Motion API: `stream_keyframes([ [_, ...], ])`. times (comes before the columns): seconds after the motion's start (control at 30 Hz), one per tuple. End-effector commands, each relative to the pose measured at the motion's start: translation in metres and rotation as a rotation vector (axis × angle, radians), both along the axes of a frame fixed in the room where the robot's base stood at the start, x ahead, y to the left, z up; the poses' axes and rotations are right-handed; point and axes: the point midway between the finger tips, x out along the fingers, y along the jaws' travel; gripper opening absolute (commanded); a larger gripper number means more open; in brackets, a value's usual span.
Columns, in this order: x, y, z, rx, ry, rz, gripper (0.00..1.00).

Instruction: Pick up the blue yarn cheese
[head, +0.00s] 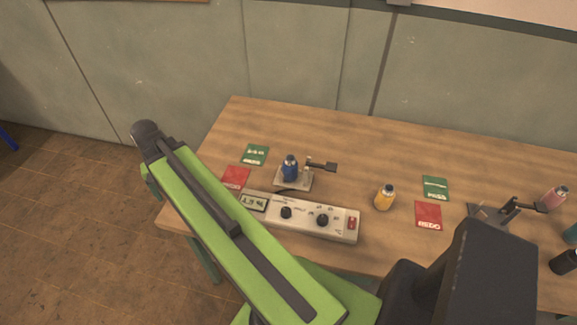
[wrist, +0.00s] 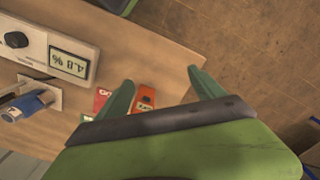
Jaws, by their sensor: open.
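The blue yarn cheese (head: 290,168) stands upright on a small metal plate (head: 293,181) with a dark-ended lever, on the left part of the wooden table. In the head view my gripper's fingers cannot be made out past my green arm.
A control box (head: 300,217) with knobs and a display stands in front of the plate. A yellow yarn cheese (head: 385,197) stands to the right, and a pink one (head: 553,198) is farther right. Red (head: 428,215) and green cards (head: 254,155) lie flat. The table's back middle is clear.

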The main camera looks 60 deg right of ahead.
Motion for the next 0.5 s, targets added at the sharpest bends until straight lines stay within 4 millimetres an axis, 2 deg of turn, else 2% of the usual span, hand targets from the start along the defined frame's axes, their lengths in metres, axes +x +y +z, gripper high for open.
stream_keyframes([
  [0.03, -0.009, -0.055, 0.022, 0.0, 0.0, -0.205, 0.79],
  [0.07, -0.018, -0.084, 0.028, 0.0, 0.0, -0.328, 0.79],
  [0.1, -0.032, -0.121, 0.035, 0.0, 0.0, -0.492, 0.79],
  [0.17, -0.057, -0.175, 0.046, 0.0, -0.001, -0.734, 0.79],
  [0.2, -0.076, -0.208, 0.053, 0.0, -0.001, -0.888, 0.79],
  [0.3, -0.127, -0.276, 0.066, 0.0, 0.0, -1.227, 0.79],
  [0.33, -0.141, -0.291, 0.069, 0.0, 0.0, -1.313, 0.79],
  [0.4, -0.17, -0.32, 0.075, 0.0, 0.0, -1.477, 0.79],
  [0.5, -0.198, -0.343, 0.079, 0.0, 0.0, -1.627, 0.79],
])
